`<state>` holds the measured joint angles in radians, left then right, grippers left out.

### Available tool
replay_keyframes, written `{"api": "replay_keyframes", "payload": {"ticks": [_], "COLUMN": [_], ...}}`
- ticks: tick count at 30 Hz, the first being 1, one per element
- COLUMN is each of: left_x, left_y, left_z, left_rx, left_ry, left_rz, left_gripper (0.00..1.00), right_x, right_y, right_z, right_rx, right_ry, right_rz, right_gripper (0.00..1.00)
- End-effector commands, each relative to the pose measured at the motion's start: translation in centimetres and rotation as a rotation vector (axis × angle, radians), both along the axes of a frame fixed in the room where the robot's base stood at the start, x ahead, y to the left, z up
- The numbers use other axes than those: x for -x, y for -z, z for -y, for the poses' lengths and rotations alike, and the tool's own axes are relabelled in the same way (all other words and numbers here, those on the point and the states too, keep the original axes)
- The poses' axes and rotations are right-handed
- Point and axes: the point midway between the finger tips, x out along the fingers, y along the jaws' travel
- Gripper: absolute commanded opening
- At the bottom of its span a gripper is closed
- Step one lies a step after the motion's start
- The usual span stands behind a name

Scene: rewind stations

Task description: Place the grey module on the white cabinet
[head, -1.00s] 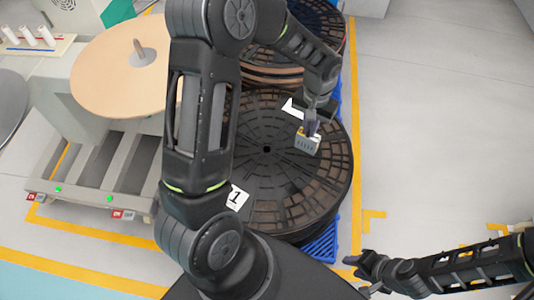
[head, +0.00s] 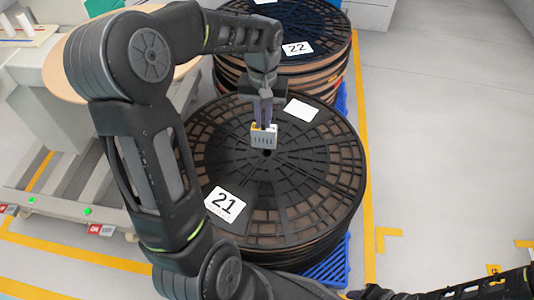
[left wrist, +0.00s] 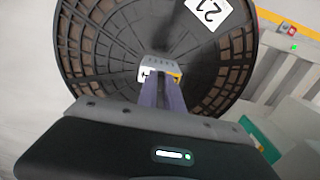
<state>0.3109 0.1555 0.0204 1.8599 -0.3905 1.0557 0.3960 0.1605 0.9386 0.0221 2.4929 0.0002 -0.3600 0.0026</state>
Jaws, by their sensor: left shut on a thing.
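The grey module (head: 263,138) is a small light-grey block with slots and a yellow part at its top. My left gripper (head: 263,124) is shut on it and holds it over the middle of the black reel marked 21 (head: 285,205). In the left wrist view the module (left wrist: 160,69) sits between the fingertips (left wrist: 161,80), with the reel (left wrist: 100,70) behind it. The height above the reel is hard to tell. My right arm shows only partly at the lower right edge, and its fingers cannot be made out. I cannot identify the white cabinet with certainty.
A second reel stack marked 22 (head: 310,65) stands behind. Blue pallets (head: 330,268) lie under the reels. A grey machine with a tan disc (head: 62,70) stands at the left. The grey floor at the right (head: 450,130) is clear, with yellow lines.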

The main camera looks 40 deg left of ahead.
Motion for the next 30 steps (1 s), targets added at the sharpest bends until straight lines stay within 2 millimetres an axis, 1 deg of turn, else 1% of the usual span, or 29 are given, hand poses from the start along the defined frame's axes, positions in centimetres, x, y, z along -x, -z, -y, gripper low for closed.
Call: {"api": "replay_keyframes", "payload": {"ticks": [2,5,10,13,15,24,26,30], "left_x": [0.0,0.0,0.1,0.0,0.0,0.0,0.0,0.1], "left_y": [0.0,0.6,3.4,4.7,5.1,5.2,5.7,7.9], "left_z": [0.0,0.0,0.0,0.0,0.0,0.0,0.0,0.0], "left_rx": [0.000,0.000,0.000,0.000,0.000,0.000,0.000,0.001], "left_ry": [0.001,0.001,0.001,0.001,0.001,0.001,0.001,0.001], "left_rz": [0.000,-0.001,-0.002,-0.001,0.001,0.001,-0.001,-0.003], "left_gripper": [0.00,0.00,0.00,0.00,0.00,0.00,0.00,0.00], "right_x": [0.0,0.0,-0.2,-0.4,-0.4,-0.4,-0.5,-0.6], "right_y": [0.0,0.3,1.2,1.6,1.7,1.6,1.9,2.7], "right_z": [0.0,0.0,0.2,0.4,0.4,0.4,0.4,0.6], "right_rx": [0.000,0.000,0.004,0.006,0.006,0.006,0.006,0.010], "right_ry": [0.000,0.000,0.005,0.009,0.010,0.010,0.011,0.014], "right_rz": [0.000,0.001,0.004,0.006,0.007,0.007,0.008,0.010], "right_gripper": [0.36,0.36,0.36,0.36,0.36,0.36,0.36,0.36]}}
